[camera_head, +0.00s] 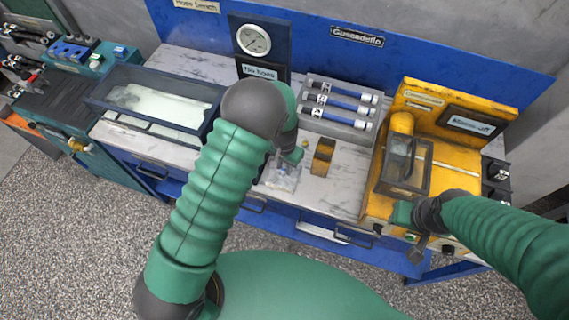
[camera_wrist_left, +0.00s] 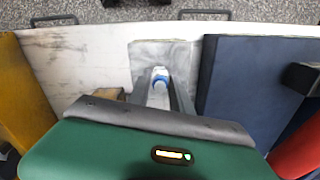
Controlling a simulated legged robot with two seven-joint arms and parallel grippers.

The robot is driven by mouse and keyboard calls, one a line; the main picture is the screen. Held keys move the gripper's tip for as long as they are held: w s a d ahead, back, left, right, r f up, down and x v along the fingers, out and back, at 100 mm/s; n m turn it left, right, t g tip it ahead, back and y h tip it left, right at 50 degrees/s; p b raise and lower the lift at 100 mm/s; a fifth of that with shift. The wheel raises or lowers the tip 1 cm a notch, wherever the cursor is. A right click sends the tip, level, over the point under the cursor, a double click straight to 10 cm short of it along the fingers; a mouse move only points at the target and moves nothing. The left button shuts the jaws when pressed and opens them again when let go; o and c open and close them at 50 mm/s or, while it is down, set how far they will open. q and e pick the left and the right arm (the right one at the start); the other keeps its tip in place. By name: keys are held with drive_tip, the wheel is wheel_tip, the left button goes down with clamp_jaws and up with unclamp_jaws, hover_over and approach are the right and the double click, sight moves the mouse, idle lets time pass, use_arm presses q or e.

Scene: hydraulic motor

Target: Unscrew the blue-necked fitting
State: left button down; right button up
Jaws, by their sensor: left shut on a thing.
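The blue-necked fitting (camera_wrist_left: 160,78) shows in the left wrist view as a small pale cap with a blue band. It sits between the grey fingers of my left gripper (camera_wrist_left: 161,92), which is shut on it. A grey square plate (camera_wrist_left: 150,54) lies on the bench just beyond it. In the head view my left gripper (camera_head: 282,170) reaches down to this plate near the bench's front edge, and the fitting cannot be made out there. My right gripper (camera_head: 420,242) is in front of the yellow machine; its fingers are too small to judge.
A brown-yellow block (camera_head: 323,157) stands right of the left gripper. Behind it is a grey rack (camera_head: 340,124) of blue cylinders. A dark-rimmed tray (camera_head: 205,117) is left, a gauge panel (camera_head: 236,42) behind. The yellow machine (camera_head: 448,155) fills the bench's right end.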

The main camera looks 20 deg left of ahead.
use_arm(q)
drive_tip(key=shift+n, duration=0.9)
use_arm(e)
drive_tip(key=shift+r, duration=0.3)
use_arm(q)
drive_tip(key=n, duration=0.1)
drive_tip(key=n+p, duration=0.1)
drive_tip(key=n, duration=0.1)
drive_tip(key=shift+r, duration=0.25)
drive_tip(key=shift+n+p, duration=0.4)
drive_tip(key=shift+n, duration=0.5)
drive_tip(key=shift+f+n, duration=0.2)
drive_tip(key=shift+n, duration=0.3)
use_arm(e)
drive_tip(key=shift+v, duration=0.85)
drive_tip(key=shift+w, duration=0.2)
